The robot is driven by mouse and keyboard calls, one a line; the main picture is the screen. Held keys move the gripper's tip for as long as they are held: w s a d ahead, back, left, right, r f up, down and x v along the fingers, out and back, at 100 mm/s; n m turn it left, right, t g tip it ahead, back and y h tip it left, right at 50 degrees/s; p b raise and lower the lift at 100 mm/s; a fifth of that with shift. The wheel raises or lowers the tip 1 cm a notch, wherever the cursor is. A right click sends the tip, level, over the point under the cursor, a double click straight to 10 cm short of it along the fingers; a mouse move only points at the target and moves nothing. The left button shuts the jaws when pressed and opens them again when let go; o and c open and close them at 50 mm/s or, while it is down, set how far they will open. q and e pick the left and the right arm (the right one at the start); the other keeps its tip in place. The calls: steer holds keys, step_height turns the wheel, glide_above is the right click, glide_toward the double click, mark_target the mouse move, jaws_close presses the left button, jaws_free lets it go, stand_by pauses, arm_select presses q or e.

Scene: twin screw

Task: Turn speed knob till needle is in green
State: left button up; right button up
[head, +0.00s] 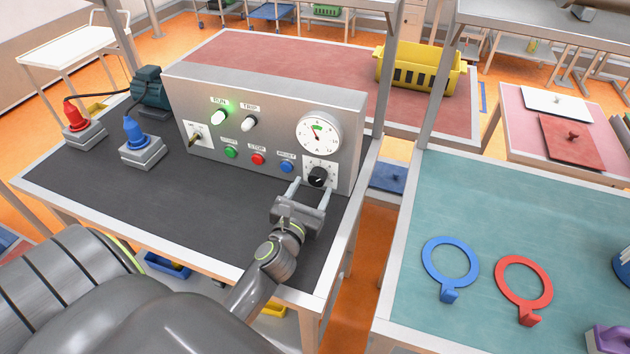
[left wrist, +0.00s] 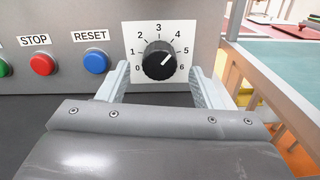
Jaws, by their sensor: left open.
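The grey control panel (head: 240,125) stands on the dark bench. Its round white gauge (head: 319,133) is at the upper right, with a small green zone near the top of the dial; the needle is too small to read surely. The black speed knob (head: 318,176) is below the gauge. In the left wrist view the knob (left wrist: 160,61) sits on a white plate marked 0 to 6, its white pointer aimed up and right, around 4 to 5. My left gripper (head: 309,189) is open in front of the knob, one finger on each side, with visible gaps. My right gripper is not in view.
Green, red STOP (head: 257,159) and blue RESET (head: 287,166) buttons lie left of the knob. A toggle switch (head: 195,135) is farther left. The bench's right edge is close to the knob.

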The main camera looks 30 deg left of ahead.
mark_target(316, 182)
arm_select(q)
steer(key=shift+x, duration=1.25)
steer(key=shift+w+a, duration=0.1)
steer(key=shift+w, duration=0.35)
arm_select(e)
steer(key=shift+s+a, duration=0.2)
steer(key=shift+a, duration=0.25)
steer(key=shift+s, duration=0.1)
arm_select(q)
steer(key=c, duration=1)
steer(key=shift+r+m+p, duration=0.1)
steer(key=shift+m+p, duration=0.45)
steer(key=shift+m, duration=0.15)
steer(key=shift+m+p, duration=0.7)
steer(key=shift+m, duration=0.4)
steer(key=m+p, duration=0.1)
steer(key=m, duration=0.2)
steer(key=shift+m+p, duration=0.35)
steer(key=shift+m, duration=0.15)
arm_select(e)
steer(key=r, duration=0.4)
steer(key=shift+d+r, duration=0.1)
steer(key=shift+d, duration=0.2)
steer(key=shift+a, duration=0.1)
